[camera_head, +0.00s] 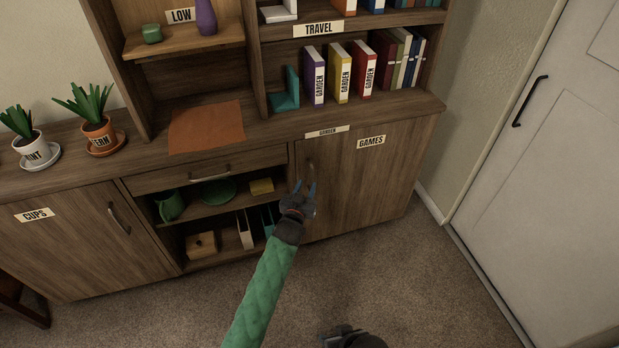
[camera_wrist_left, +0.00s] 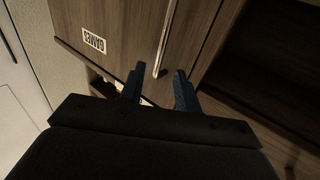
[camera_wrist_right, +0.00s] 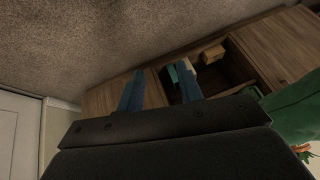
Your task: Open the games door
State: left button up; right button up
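The games door (camera_head: 365,190) is the wooden cabinet door at the right end of the sideboard, with a "GAMES" label (camera_head: 371,142). It looks shut. Its bar handle (camera_wrist_left: 163,40) is near the door's left edge in the head view. My left gripper (camera_head: 304,188) is in front of that edge by the handle's lower end. In the left wrist view my left gripper (camera_wrist_left: 158,84) is open, with the handle's end showing between and beyond the fingertips; I cannot tell if they touch. My right gripper (camera_wrist_right: 160,88) is open and empty, low over the carpet, away from the door.
Left of the door are open shelves with a green cup (camera_head: 169,205) and a small wooden box (camera_head: 202,245), under a drawer (camera_head: 207,173). The cups door (camera_head: 95,235) is further left. Carpet (camera_head: 420,285) in front is clear. A white door (camera_head: 560,170) stands at right.

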aim_at(311, 175)
pick_arm(q)
jog(key=shift+x, duration=2.7)
grip_shut()
